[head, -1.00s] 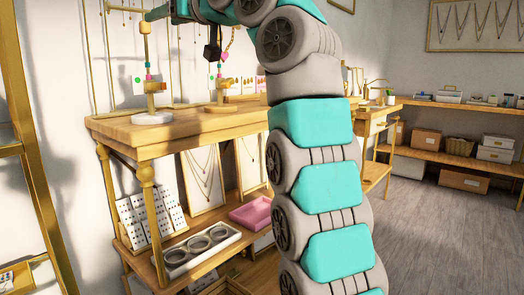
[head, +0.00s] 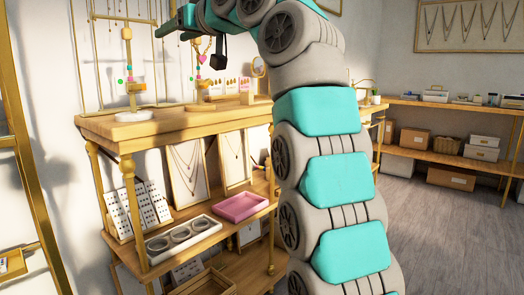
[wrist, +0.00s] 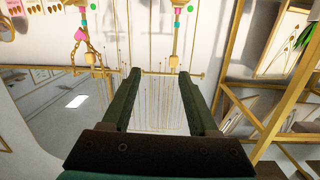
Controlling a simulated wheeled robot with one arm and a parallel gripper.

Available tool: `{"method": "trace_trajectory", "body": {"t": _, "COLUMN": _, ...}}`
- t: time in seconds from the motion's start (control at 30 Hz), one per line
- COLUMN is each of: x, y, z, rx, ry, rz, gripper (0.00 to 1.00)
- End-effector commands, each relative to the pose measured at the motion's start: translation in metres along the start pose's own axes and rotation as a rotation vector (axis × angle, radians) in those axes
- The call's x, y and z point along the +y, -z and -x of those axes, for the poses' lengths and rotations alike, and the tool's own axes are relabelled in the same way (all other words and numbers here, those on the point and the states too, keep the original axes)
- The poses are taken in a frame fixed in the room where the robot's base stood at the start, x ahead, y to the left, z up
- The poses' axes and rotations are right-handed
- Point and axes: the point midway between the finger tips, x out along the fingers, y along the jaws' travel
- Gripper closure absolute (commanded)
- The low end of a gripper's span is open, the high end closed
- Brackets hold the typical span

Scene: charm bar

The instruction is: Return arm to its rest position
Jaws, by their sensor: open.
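My gripper (head: 172,24) is at the top of the head view, raised above the left display table, with the teal and grey arm curving up to it. In the wrist view its two dark green fingers (wrist: 158,78) stand apart with nothing between them. Behind them are the pale wall and hanging thin chains (wrist: 150,90). The upper part of my arm runs out of the head view at the top.
The wooden display table (head: 130,128) carries a jewelry stand (head: 129,75) with a round white base. Its lower shelf holds a pink tray (head: 240,207) and a white tray of rings (head: 158,254). Open grey floor (head: 440,235) lies to the right.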

Motion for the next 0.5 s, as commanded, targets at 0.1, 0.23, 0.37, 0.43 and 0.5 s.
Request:
{"method": "trace_trajectory", "body": {"t": 0.1, "x": 0.011, "y": -0.010, "z": 0.002, "rx": -0.042, "ry": -0.025, "rz": -0.025, "gripper": 0.40}}
{"method": "trace_trajectory", "body": {"t": 0.23, "x": 0.027, "y": -0.029, "z": 0.003, "rx": -0.103, "ry": -0.060, "rz": -0.059, "gripper": 0.40}}
{"method": "trace_trajectory", "body": {"t": 0.37, "x": 0.046, "y": -0.058, "z": 0.010, "rx": -0.190, "ry": -0.108, "rz": -0.108, "gripper": 0.40}}
{"method": "trace_trajectory", "body": {"t": 0.43, "x": 0.059, "y": -0.080, "z": 0.016, "rx": -0.249, "ry": -0.140, "rz": -0.140, "gripper": 0.40}}
{"method": "trace_trajectory", "body": {"t": 0.5, "x": 0.068, "y": -0.101, "z": 0.025, "rx": -0.306, "ry": -0.171, "rz": -0.170, "gripper": 0.40}}
